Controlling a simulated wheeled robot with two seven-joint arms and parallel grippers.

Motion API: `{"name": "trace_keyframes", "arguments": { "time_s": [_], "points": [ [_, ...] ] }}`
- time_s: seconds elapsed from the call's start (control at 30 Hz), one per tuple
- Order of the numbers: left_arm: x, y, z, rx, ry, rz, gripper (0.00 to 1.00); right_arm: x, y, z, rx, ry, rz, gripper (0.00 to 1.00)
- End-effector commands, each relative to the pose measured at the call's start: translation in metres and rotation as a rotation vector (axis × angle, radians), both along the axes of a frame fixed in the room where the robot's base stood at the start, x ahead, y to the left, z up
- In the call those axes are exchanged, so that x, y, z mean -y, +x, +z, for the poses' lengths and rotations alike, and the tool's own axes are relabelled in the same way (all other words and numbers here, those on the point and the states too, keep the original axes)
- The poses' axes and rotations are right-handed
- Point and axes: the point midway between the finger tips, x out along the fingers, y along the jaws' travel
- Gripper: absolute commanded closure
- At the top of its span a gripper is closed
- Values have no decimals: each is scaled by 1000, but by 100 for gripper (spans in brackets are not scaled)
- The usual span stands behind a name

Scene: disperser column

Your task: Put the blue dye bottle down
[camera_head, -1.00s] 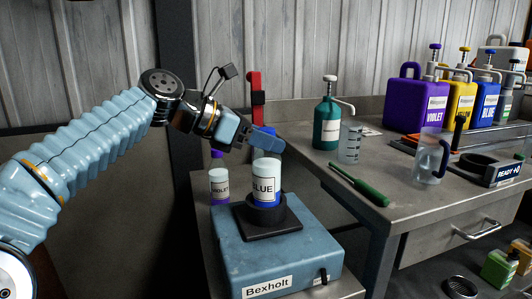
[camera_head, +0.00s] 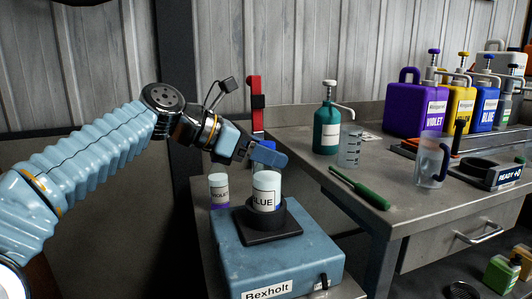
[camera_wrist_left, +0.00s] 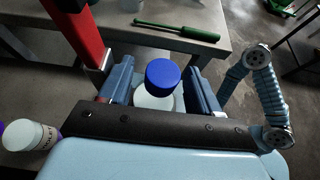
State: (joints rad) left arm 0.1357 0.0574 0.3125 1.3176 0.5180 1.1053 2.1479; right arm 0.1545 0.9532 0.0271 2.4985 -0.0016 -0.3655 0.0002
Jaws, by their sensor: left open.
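The blue dye bottle (camera_head: 265,190) is white with a "BLUE" label. It stands upright in the black round holder (camera_head: 281,222) on top of the blue Bexholt machine (camera_head: 320,250). My left gripper (camera_head: 262,152) is just above the bottle's shoulder and hides its top in the head view. In the left wrist view the bottle's blue cap (camera_wrist_left: 163,74) sits between my two open fingers (camera_wrist_left: 160,88), with visible gaps on both sides. My right gripper is not in view.
A violet dye bottle (camera_head: 219,190) stands close behind the machine at left. A green-handled tool (camera_head: 360,188), a clear beaker (camera_head: 349,146) and a teal pump bottle (camera_head: 326,127) are on the bench at right.

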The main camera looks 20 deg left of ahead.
Motion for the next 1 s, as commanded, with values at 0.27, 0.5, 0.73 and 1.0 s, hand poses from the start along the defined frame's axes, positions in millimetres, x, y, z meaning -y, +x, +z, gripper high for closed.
{"name": "trace_keyframes", "arguments": {
  "time_s": [0.27, 0.5, 0.73, 1.0],
  "points": [
    [-40, -25, 25, 3, 1, 5, 37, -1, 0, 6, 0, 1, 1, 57],
    [-76, -51, 47, 2, -1, 3, 37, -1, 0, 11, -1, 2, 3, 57],
    [-90, -60, 53, 1, 0, 2, 37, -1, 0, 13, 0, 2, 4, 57],
    [-90, -61, 53, 0, 0, 1, 37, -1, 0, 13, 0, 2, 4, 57]
  ]
}}
